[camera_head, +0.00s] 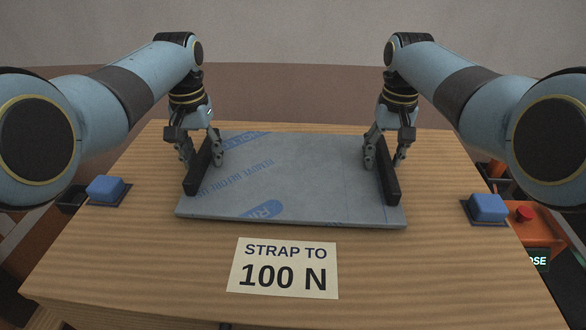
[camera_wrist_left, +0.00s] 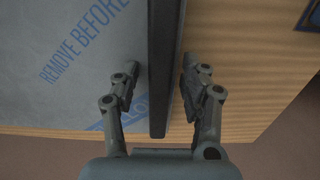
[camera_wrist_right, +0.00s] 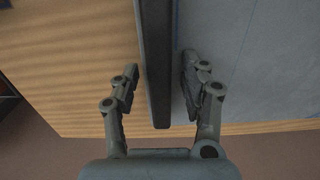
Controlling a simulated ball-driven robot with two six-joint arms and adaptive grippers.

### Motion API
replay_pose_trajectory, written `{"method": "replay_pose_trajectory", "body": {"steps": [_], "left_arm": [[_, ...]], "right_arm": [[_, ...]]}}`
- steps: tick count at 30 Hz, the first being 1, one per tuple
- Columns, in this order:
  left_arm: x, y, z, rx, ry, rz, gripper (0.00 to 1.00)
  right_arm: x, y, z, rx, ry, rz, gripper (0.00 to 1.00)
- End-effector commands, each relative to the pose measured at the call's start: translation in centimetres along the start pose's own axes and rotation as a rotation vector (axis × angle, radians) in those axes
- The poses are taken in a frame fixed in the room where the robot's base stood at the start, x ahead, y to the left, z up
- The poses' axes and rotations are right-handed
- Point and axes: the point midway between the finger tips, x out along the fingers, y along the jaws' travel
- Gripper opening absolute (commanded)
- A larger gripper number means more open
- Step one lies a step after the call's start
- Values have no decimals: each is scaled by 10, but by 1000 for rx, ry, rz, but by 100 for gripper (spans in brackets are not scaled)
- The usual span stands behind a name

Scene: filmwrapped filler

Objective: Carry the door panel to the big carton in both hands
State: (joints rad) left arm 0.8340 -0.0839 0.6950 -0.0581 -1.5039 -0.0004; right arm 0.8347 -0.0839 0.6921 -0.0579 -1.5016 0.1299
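The door panel (camera_head: 300,180) lies flat on the wooden table, a grey sheet with blue film print. A black bar (camera_head: 198,170) stands along its left end and another black bar (camera_head: 388,175) along its right end. My left gripper (camera_head: 203,160) points down with its fingers apart, one on each side of the left bar; a gap shows in the left wrist view (camera_wrist_left: 156,90). My right gripper (camera_head: 384,161) straddles the right bar likewise, with gaps beside it in the right wrist view (camera_wrist_right: 158,90). I see no big carton.
A sign reading "STRAP TO 100 N" (camera_head: 283,268) is at the table's (camera_head: 130,250) front. A blue block (camera_head: 105,189) sits at the left edge, another blue block (camera_head: 488,207) at the right. Orange equipment with a red button (camera_head: 524,214) stands beyond the right edge.

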Motion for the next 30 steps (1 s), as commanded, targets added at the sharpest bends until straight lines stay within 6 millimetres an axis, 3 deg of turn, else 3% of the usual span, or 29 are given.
{"method": "replay_pose_trajectory", "body": {"steps": [2, 9, 30], "left_arm": [[0, 0, 0, 0, 0, 0, 32], [0, 0, 0, 0, 0, 0, 1], [-8, 0, -2, 0, 5, 0, 0]], "right_arm": [[0, 0, 0, 0, 0, 0, 32], [0, 0, 0, 0, 0, 0, 1], [-8, 0, -1, 0, 4, 0, 0]]}}
